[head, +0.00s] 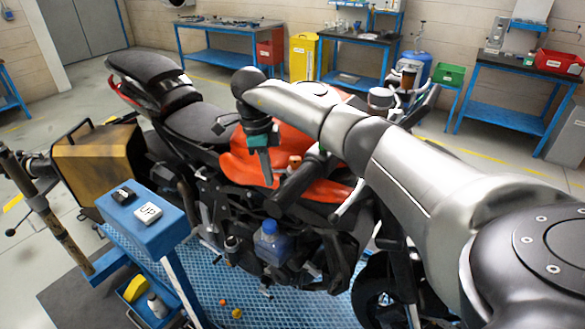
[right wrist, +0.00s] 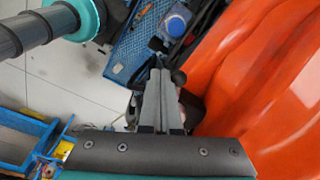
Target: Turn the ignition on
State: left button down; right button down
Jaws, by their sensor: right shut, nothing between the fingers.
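A motorcycle with an orange tank (head: 240,165) stands in the middle of the head view, its black handlebar grip (head: 300,180) towards me. I cannot make out the ignition or a key; my right arm covers part of the handlebar area. My right gripper (head: 265,168) points down beside the orange tank, on the near side of the seat. In the right wrist view its fingers (right wrist: 157,85) are together with nothing between them. The orange bodywork (right wrist: 265,85) fills the right of that view. My left gripper is not in view.
A blue stand with a white "UP" button (head: 148,213) is at the left front. A blue-capped bottle (head: 269,243) is low on the motorcycle's near side. A yellow-brown box (head: 95,165) is behind the stand. Workbenches (head: 225,42) line the back wall. Open floor lies behind the motorcycle.

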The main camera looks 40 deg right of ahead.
jog(key=shift+w+d, duration=0.1)
jog(key=shift+w, duration=0.15)
jog(key=shift+r, duration=0.15)
jog(key=shift+s+r+p, duration=0.4)
jog(key=shift+r+p, duration=0.05)
jog(key=shift+p, duration=0.45)
notch_tip(320, 180, up, 8)
jog(key=p, duration=0.6)
jog(key=shift+f, duration=0.1)
